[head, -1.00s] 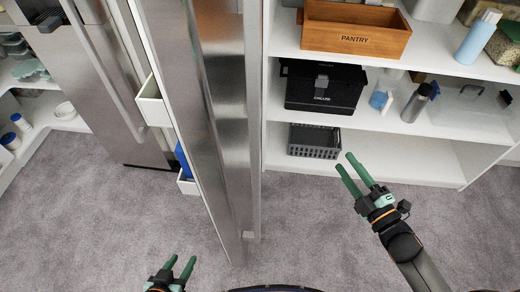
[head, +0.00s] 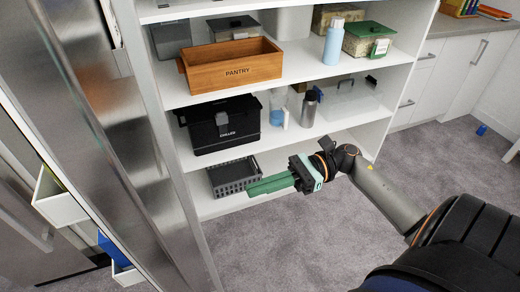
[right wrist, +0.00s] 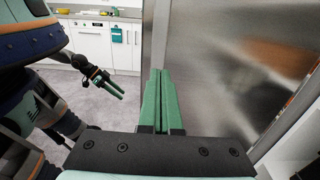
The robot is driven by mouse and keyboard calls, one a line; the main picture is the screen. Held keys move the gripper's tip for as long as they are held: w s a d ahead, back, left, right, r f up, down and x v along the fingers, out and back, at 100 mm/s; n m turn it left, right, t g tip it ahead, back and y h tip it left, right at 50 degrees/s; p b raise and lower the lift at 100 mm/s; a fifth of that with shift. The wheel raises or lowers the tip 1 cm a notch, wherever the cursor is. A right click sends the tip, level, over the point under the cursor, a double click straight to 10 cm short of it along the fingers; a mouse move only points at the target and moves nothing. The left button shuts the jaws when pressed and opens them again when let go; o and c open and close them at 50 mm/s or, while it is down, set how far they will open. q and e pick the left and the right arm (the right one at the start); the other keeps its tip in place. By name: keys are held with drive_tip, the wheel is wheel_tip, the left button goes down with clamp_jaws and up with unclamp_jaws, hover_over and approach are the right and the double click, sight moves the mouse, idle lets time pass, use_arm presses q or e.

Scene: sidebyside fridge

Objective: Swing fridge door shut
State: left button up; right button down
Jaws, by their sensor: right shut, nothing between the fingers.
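The tall steel fridge door (head: 75,110) stands open at the left of the head view. White drawers (head: 58,200) show beyond its edge. The door's steel face (right wrist: 235,80) fills much of the right half of the right wrist view. My right gripper (head: 250,188) is shut and empty, its fingers pointing left towards the door with a visible gap in the head view. Its fingers (right wrist: 160,72) appear in front of the door in the right wrist view; touching cannot be told. My left gripper (right wrist: 120,96) is small in that view, its fingers apart.
A white shelf unit (head: 290,80) stands right of the door, holding a wooden pantry box (head: 230,66), a black chilled box (head: 222,124) and a dark basket (head: 232,178). Grey carpet (head: 290,245) is clear in front. White cabinets (head: 440,75) stand farther right.

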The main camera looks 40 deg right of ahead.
use_arm(q)
wheel_tip(320, 180, up, 3)
drive_tip(key=p, duration=0.3)
drive_tip(key=shift+r, duration=0.15)
use_arm(e)
drive_tip(key=x, duration=1)
drive_tip(key=shift+a, duration=0.15)
